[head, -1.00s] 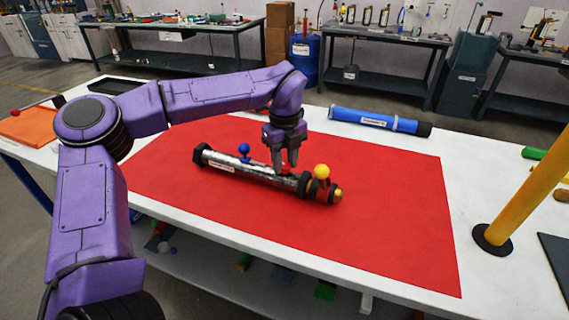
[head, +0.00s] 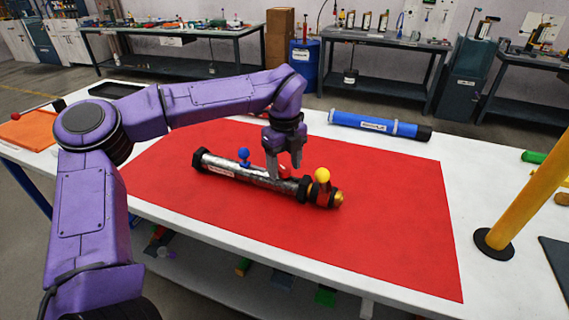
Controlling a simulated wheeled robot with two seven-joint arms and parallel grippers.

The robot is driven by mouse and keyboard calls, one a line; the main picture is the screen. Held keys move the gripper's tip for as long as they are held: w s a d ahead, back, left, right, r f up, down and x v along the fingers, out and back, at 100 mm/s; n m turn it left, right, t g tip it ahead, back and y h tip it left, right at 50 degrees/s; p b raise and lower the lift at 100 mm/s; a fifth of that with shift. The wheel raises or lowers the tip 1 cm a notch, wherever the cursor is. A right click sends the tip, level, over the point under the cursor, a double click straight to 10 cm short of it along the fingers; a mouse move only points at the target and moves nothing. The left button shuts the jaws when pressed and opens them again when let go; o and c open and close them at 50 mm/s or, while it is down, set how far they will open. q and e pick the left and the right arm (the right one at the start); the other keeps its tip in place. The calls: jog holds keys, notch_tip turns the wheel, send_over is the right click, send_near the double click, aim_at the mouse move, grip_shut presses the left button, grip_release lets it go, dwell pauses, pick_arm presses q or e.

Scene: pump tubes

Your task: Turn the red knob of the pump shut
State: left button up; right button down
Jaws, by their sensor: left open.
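The pump (head: 240,178) is a silver tube with black end fittings, lying slanted on the red mat (head: 390,240). A blue knob (head: 244,155) and a yellow knob (head: 322,175) stand up from it. The red knob (head: 285,170) sits between them, partly hidden by my fingers. My left gripper (head: 284,172) points down over the tube with its fingers apart, one on each side of the red knob in this view. I cannot tell whether they touch it. My right gripper is not in view.
A blue tube (head: 375,123) with a black end lies at the back of the white table (head: 470,150). A yellow post (head: 525,190) stands at the right. An orange item (head: 30,130) lies at the far left. The mat in front of the pump is clear.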

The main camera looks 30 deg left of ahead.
aim_at(284, 169)
pick_arm(q)
notch_tip(284, 169, up, 10)
jog(key=shift+r, duration=0.25)
dwell(0.5)
